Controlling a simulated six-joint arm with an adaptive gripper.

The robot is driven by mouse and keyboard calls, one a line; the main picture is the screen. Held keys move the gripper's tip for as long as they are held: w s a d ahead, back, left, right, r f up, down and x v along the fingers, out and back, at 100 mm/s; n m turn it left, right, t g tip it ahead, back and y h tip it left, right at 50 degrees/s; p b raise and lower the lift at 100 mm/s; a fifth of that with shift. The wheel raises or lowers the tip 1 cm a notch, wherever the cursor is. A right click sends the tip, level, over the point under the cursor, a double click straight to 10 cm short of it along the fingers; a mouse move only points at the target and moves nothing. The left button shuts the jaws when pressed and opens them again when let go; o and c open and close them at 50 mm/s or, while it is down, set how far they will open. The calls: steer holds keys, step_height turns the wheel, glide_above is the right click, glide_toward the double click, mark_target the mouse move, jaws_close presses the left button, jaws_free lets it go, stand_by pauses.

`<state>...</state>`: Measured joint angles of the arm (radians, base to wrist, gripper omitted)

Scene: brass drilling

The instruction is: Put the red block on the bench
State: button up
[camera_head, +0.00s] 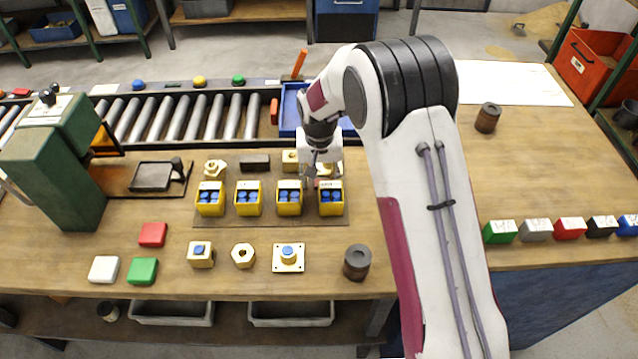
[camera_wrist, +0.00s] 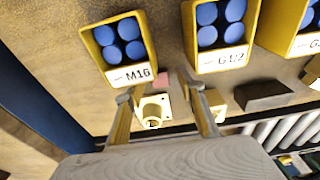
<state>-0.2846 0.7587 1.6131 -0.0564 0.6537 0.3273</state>
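A red block (camera_head: 153,234) lies flat on the wooden bench (camera_head: 110,215) at the front left, close to a white block (camera_head: 104,269) and a green block (camera_head: 142,271). My gripper (camera_head: 322,172) is well to its right, behind the yellow bins and partly hidden by my arm. In the wrist view my gripper (camera_wrist: 160,100) has its two fingers apart, with a brass fitting on a pale plate (camera_wrist: 153,110) showing between them, apparently not gripped. A small pinkish patch (camera_wrist: 161,82) shows beyond the fitting; I cannot tell what it is.
Several yellow bins (camera_head: 248,198) with blue contents stand mid-bench. Brass parts (camera_head: 243,256) lie in front. A green machine (camera_head: 60,165) stands left and a roller conveyor (camera_head: 190,117) runs behind. Labelled coloured blocks (camera_head: 570,228) line the right edge. The right bench surface is mostly clear.

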stand_by(0.3)
jaws_close()
steer(key=shift+r, duration=0.15)
step_height(320, 180, up, 10)
stand_by(0.7)
stand_by(0.7)
